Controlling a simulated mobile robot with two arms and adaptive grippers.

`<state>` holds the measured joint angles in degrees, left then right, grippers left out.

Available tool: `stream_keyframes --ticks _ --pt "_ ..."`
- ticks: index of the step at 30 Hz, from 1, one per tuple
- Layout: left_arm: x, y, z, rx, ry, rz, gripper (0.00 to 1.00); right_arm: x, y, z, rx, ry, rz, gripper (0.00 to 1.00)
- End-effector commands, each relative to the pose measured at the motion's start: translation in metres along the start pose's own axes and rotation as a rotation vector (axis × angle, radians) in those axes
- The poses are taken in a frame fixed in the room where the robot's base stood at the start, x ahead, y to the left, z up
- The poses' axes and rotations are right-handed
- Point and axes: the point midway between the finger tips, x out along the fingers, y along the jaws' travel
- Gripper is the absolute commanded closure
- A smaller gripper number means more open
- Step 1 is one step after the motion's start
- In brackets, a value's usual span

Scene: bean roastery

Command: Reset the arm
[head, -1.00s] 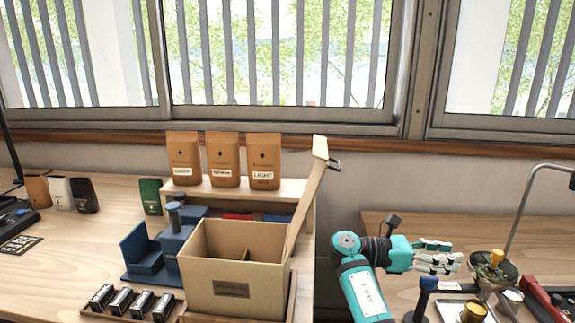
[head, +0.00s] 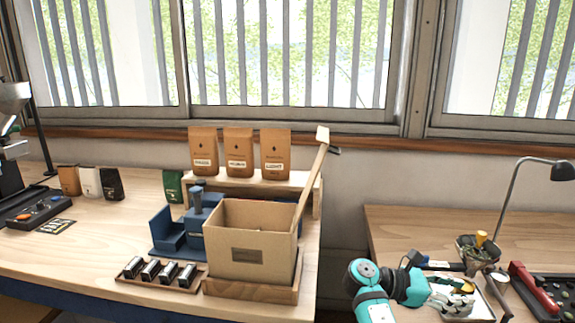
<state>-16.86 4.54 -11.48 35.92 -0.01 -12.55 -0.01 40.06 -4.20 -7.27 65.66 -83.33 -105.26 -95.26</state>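My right arm is teal with black joints and comes up from the bottom edge in the head view. My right gripper (head: 458,303) hangs low over the right-hand wooden table, its pale fingers pointing right. It is seen small and from above, so the gap between its fingers is unclear. No held object can be made out. My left gripper is out of view.
A cardboard box (head: 228,255) stands on the left-hand table (head: 60,245), with a long wooden paddle (head: 311,180) rising beside it. A gap separates the tables.

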Motion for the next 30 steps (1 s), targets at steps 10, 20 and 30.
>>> stream_keyframes --ticks 10,20,30 --pt "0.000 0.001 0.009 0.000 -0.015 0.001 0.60 0.025 -0.072 -0.103 0.299 0.320 0.011 0.63" --pt "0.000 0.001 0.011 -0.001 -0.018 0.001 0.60 -0.002 -0.219 -0.198 0.819 0.892 -0.232 0.63" --pt "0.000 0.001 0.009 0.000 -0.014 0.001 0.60 -0.055 -0.304 -0.193 1.056 1.192 -0.562 0.63"
